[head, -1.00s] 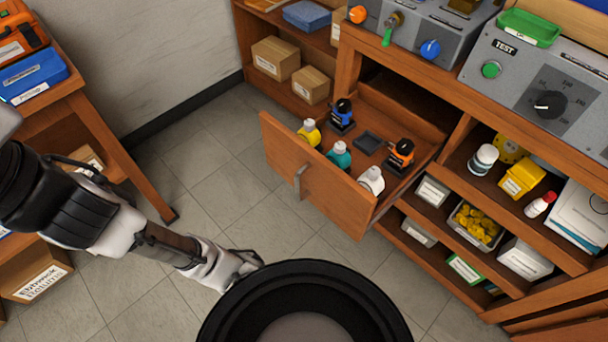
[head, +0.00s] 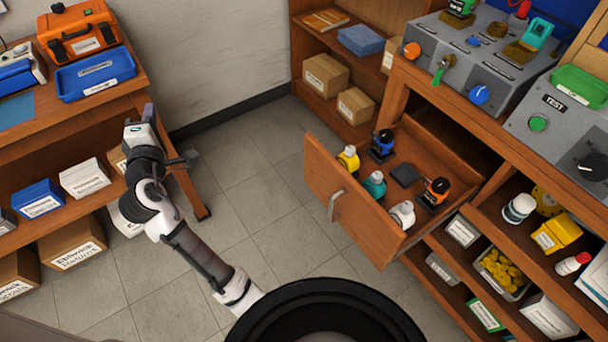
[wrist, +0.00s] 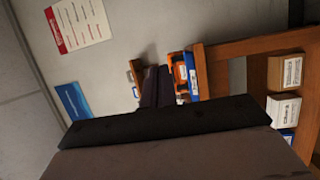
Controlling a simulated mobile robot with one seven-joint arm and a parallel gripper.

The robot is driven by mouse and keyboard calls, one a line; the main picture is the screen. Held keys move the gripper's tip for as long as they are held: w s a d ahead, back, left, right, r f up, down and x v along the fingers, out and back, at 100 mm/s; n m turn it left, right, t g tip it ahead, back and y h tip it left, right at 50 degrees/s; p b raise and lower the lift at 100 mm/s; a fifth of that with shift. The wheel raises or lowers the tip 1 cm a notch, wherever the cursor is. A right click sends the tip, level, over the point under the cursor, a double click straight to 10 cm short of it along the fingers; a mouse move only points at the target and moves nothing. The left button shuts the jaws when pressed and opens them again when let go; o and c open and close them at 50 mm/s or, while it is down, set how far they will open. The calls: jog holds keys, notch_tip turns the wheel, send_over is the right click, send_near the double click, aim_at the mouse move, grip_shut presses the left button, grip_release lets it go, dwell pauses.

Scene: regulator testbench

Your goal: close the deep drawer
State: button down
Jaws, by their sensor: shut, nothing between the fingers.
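The deep drawer (head: 350,215) in the wooden bench is pulled well out in the head view. Its metal handle (head: 335,205) is on the front panel. In the wrist view, my gripper's dark fingers (wrist: 157,86) are together and empty. The drawer does not show in the wrist view.
The left table (head: 150,92) carries an orange case (head: 78,32) and a blue tray (head: 95,75). Open shelves with bins and bottles lie right of the drawer. The tiled floor (head: 255,190) between table and drawer is clear.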

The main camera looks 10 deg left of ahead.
jog(key=w+d+f+n+h, duration=0.1)
jog(key=w+d+f+h, duration=0.1)
jog(key=d+f+h, duration=0.45)
jog(key=n+g+h+p, duration=0.3)
jog(key=n+g+h, duration=0.1)
jog(key=h, duration=1)
send_near(316, 176)
jog(key=p+x, duration=0.3)
jog(key=x, duration=0.4)
jog(key=shift+s, duration=0.1)
